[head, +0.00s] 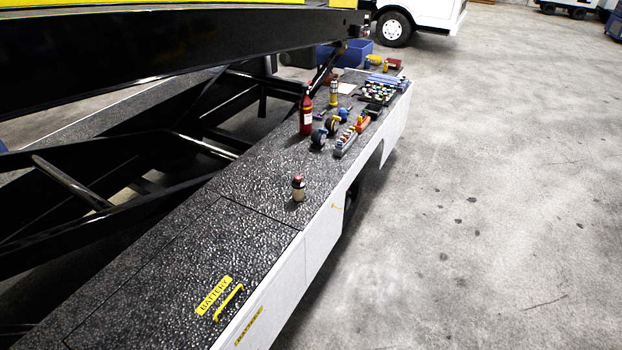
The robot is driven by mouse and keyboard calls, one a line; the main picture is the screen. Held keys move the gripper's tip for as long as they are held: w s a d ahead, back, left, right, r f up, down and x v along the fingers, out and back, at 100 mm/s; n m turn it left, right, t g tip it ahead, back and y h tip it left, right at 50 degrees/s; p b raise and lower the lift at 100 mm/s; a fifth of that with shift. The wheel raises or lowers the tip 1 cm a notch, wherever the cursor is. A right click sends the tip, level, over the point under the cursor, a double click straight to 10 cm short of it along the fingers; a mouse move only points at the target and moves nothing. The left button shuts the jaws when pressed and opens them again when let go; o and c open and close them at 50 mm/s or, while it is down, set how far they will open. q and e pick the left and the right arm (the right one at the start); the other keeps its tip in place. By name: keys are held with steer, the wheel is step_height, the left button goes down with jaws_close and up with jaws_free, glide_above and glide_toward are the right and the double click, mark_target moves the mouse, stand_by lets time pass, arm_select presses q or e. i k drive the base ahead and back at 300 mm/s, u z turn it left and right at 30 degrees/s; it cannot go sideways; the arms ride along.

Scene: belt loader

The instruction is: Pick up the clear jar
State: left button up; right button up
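A small jar-like container (298,190) stands upright on the dark speckled deck of the loader, near its white outer edge. It has a dark reddish lid and an amber-looking body with a pale band. It is small in the view, so I cannot tell for sure whether it is the clear jar. It stands apart from the other items. Neither of my grippers is in the head view.
A red extinguisher-like cylinder (306,114), a yellow bottle (334,94) and several tools and small parts stand farther along the deck. A yellow handle (229,302) lies by the battery label (213,297). Black loader beams (160,50) run along the left. The deck around the small container is clear.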

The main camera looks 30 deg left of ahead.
mark_target(298, 189)
steer(key=u, duration=0.35)
steer(key=i, duration=0.85)
steer(key=u, duration=1.35)
steer(key=i, duration=0.65)
steer(key=u, duration=0.65)
